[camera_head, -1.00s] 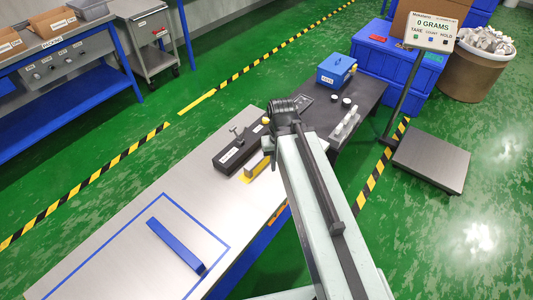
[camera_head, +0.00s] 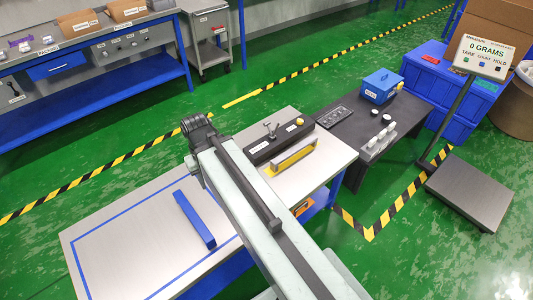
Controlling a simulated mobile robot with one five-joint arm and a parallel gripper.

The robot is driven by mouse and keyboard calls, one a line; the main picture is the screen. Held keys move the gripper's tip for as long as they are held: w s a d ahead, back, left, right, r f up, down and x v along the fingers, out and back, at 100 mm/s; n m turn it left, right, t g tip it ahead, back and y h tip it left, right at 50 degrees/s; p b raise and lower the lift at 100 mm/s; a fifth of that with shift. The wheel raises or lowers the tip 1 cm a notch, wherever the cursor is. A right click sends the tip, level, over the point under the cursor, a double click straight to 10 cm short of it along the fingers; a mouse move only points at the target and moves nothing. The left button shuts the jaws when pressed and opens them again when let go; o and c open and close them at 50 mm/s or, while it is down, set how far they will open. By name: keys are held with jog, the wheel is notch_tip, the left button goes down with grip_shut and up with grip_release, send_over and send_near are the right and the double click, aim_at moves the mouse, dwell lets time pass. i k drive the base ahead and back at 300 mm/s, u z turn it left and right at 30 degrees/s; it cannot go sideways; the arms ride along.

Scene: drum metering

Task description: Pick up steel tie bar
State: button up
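A grey metal bar (camera_head: 293,154), which looks like the steel tie bar, lies along the front of a dark fixture block (camera_head: 272,147) with yellow under and around it. The fingers are too small and dark to tell open from shut.
The steel-topped bench (camera_head: 130,262) is mostly clear. A dark side table (camera_head: 345,130) holds a blue box (camera_head: 381,86) and several small white parts. A floor scale (camera_head: 470,190) with a display reading 0 grams (camera_head: 484,55) stands right. Striped tape (camera_head: 105,172) marks the floor.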

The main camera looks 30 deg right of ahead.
aim_at(312, 140)
jog(key=u, duration=2.15)
jog(key=k, duration=1.2)
jog(key=z, duration=0.9)
jog(key=i, duration=1)
jog(key=u, duration=0.05)
